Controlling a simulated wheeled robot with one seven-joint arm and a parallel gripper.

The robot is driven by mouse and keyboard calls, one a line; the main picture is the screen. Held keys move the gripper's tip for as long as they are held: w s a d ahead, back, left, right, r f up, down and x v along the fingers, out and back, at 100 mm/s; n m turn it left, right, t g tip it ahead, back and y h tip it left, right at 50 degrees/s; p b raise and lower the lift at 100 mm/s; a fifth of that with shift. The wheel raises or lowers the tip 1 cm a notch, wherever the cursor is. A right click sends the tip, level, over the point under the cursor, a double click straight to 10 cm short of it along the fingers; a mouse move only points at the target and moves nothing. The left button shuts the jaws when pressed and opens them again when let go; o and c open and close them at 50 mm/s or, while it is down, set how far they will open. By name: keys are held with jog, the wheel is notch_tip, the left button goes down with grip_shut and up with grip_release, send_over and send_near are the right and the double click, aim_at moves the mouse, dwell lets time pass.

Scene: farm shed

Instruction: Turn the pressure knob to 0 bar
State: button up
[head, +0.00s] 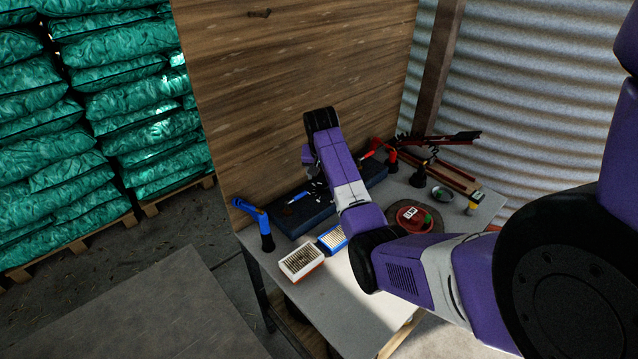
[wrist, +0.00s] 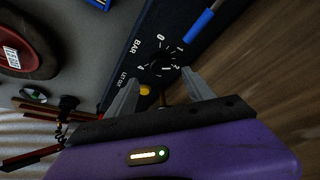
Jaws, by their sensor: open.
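The pressure knob (wrist: 160,64) is small and dark, on a dark panel (wrist: 122,75) printed with "BAR" and a ring of numbers including 0, 1, 2 and 4. Which number it points to is too dark to tell. My gripper (wrist: 164,73) is open, with one finger on each side of the dial; whether either touches the knob I cannot tell. In the head view the panel is the front of a long dark blue box (head: 292,222) at the back of the bench, and my gripper (head: 316,192) is over it, partly hidden by my arm.
A blue-tipped tool (wrist: 200,26) lies close beside the dial. On the bench (head: 350,300) are an orange-and-white filter (head: 302,262), a blue-framed one (head: 331,239), a red round object (head: 407,216) and a metal dish (head: 442,195). A wooden wall (head: 270,90) rises behind.

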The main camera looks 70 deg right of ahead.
aim_at(323, 185)
jog(key=shift+x, duration=3.8)
jog(key=shift+c, duration=0.2)
grip_shut()
